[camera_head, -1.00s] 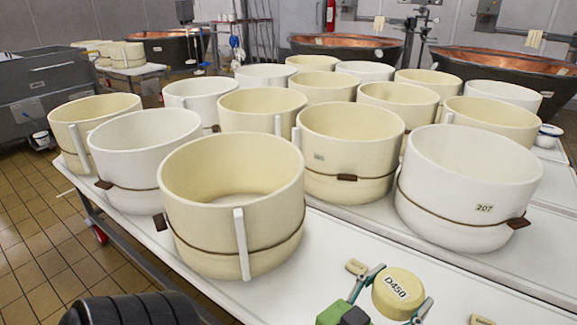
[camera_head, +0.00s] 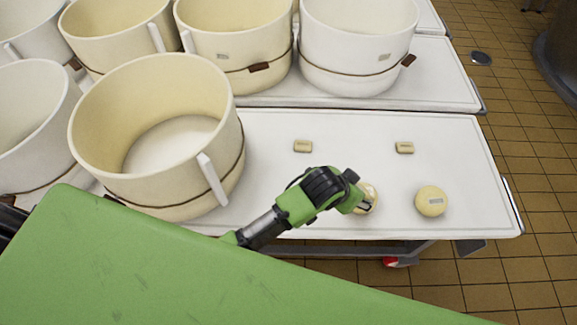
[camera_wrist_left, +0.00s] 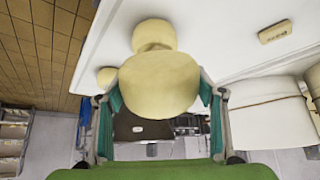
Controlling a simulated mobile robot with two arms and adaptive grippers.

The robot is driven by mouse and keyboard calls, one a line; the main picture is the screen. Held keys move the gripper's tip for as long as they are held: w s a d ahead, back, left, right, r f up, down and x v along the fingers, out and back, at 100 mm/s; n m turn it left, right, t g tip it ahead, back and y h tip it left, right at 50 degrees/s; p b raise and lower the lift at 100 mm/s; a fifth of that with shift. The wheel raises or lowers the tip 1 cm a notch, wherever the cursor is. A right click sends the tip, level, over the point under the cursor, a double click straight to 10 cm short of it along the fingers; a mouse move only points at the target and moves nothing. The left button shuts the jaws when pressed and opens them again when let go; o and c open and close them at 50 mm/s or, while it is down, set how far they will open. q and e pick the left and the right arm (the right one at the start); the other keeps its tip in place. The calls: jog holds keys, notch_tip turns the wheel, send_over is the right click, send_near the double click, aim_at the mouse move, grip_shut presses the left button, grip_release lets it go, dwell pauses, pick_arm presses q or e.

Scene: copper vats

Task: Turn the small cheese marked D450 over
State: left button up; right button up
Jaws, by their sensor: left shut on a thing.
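A small round cream cheese (camera_head: 371,189) is between the fingers of my left gripper (camera_head: 361,199), over the front part of the white table. The gripper hides much of it in the head view. In the left wrist view the same cheese (camera_wrist_left: 158,85) fills the space between the two fingers, with no marking to be read on the side shown. A second small cheese (camera_head: 431,201) with a grey label lies on the table to the right, apart from the gripper. The label is too small to read. My right gripper is not in view.
Two small cream tags, one left (camera_head: 303,146) and one right (camera_head: 405,148), lie behind the cheeses. A large cream vat (camera_head: 150,95) stands left of my gripper, with more vats behind. The table (camera_head: 300,120) is clear between vat and tags; its right edge borders tiled floor.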

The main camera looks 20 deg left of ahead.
pick_arm(q)
jog(key=a+g+p, duration=0.1)
jog(key=a+g+y+p, duration=0.1)
jog(key=s+a+f+p, duration=0.1)
jog(key=p, duration=0.1)
jog(key=shift+f+g+y, duration=0.1)
jog(key=shift+g+y, duration=0.2)
jog(key=shift+g, duration=0.1)
jog(key=a+g+y+p, duration=0.2)
jog(key=a+g+p, duration=0.3)
jog(key=a, duration=0.9)
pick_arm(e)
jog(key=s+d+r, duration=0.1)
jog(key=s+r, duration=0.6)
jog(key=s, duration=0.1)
pick_arm(q)
jog(key=shift+t, duration=0.6)
jog(key=f+b, duration=0.7)
jog(key=b, duration=0.1)
jog(key=shift+s+a+f, duration=0.1)
jog(key=shift+s+f, duration=0.2)
jog(key=shift+s, duration=0.05)
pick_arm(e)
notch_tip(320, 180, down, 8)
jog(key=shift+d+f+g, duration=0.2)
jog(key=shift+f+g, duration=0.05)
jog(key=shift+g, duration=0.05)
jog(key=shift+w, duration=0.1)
